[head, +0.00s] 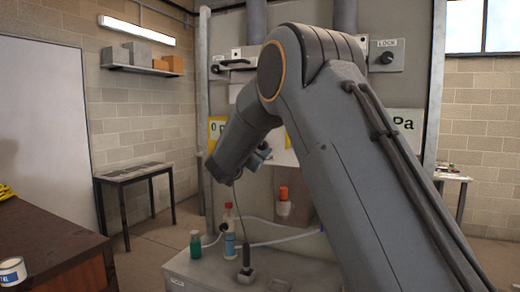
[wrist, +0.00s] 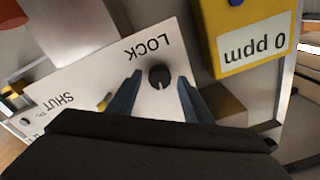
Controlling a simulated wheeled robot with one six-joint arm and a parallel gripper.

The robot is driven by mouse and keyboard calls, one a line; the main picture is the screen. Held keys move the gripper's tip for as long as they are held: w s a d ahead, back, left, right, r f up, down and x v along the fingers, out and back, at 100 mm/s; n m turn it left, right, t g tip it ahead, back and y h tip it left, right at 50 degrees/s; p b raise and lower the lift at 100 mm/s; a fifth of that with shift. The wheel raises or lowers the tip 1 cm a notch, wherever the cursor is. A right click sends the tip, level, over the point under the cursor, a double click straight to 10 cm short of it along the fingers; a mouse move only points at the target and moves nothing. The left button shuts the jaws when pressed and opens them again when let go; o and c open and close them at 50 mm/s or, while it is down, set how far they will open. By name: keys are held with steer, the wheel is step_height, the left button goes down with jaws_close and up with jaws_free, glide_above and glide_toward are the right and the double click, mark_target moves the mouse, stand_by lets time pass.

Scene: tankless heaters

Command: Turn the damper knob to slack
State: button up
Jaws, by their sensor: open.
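In the wrist view a round black knob (wrist: 159,76) with a notch in its lower edge sits on a white panel (wrist: 88,72). The panel reads LOCK and SHUT, upside down. The finger tips of my gripper (wrist: 160,82) are open, one on each side of the knob; I cannot tell whether they touch it. No SLACK label is readable. In the head view my arm hides this spot. Another black knob (head: 387,57) beside a LOCK label is at the upper right there; I cannot tell which is the damper knob.
A yellow meter (wrist: 250,35) reading 0 ppm is close to the knob, and a brown block (wrist: 222,104) is near the right finger. In the head view a black lever (head: 232,65) is at upper left. Bottles (head: 195,243) stand on the grey cabinet below.

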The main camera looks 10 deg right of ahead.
steer(key=b+v, duration=0.2)
steer(key=v, duration=0.5)
